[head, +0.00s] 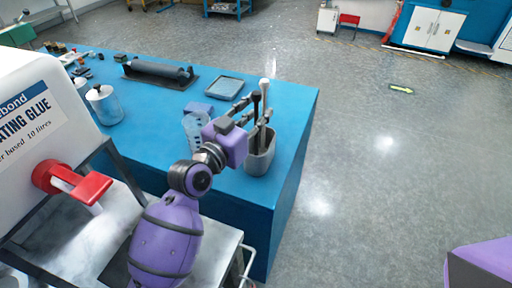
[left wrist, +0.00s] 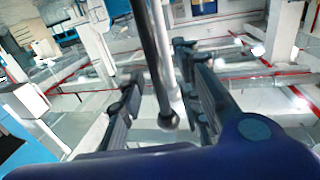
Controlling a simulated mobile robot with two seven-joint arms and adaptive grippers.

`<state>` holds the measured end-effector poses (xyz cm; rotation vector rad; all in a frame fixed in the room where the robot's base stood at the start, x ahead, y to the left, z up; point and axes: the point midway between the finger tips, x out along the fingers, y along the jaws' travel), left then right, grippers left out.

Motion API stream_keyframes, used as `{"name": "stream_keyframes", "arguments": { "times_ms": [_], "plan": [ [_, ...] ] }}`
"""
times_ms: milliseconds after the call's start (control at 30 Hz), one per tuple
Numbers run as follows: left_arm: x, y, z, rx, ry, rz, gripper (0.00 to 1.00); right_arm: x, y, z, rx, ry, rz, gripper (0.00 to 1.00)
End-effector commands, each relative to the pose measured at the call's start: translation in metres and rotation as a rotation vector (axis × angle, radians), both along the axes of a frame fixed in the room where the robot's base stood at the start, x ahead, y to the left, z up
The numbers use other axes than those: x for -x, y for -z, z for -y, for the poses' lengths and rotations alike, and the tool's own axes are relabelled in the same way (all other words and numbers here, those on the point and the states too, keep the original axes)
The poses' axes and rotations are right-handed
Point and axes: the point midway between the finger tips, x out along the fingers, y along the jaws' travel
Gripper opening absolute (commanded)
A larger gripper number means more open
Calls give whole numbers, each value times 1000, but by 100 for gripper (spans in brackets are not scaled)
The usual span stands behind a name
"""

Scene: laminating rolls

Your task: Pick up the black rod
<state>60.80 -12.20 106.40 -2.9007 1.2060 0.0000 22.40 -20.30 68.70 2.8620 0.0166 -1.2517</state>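The black rod (head: 256,106) stands upright with a dark knob on top, in a grey cup (head: 261,160) near the right edge of the blue table. A white rod (head: 264,92) stands close to it in the same cup. My left gripper (head: 256,112) is at the rods above the cup, its fingers spread. In the left wrist view, the black rod (left wrist: 154,62) runs between the open fingers of the left gripper (left wrist: 165,100), with gaps visible on both sides. The white rod (left wrist: 164,45) shows just behind it. My right gripper is not in view.
A white glue container (head: 40,150) with a red tap stands at the left. Open floor lies right of the table.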

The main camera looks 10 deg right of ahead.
Motion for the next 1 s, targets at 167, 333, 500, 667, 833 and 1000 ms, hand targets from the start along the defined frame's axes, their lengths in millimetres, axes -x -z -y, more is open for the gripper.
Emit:
{"name": "stream_keyframes", "arguments": {
  "times_ms": [167, 333, 500, 667, 833, 1000],
  "plan": [
    [0, 0, 0, 0, 0, 0, 7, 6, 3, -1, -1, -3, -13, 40],
    [0, 0, 0, 0, 0, 0, 0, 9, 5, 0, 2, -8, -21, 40],
    [0, -1, 0, 1, 0, 1, 0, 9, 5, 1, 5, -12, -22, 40],
    [0, -1, 0, 1, 0, 1, 0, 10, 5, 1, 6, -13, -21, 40],
    [0, -6, 0, 1, 0, 4, 0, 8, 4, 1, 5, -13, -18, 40],
    [0, -25, 0, 2, 1, 6, 0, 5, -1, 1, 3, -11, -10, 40]
  ]
}}
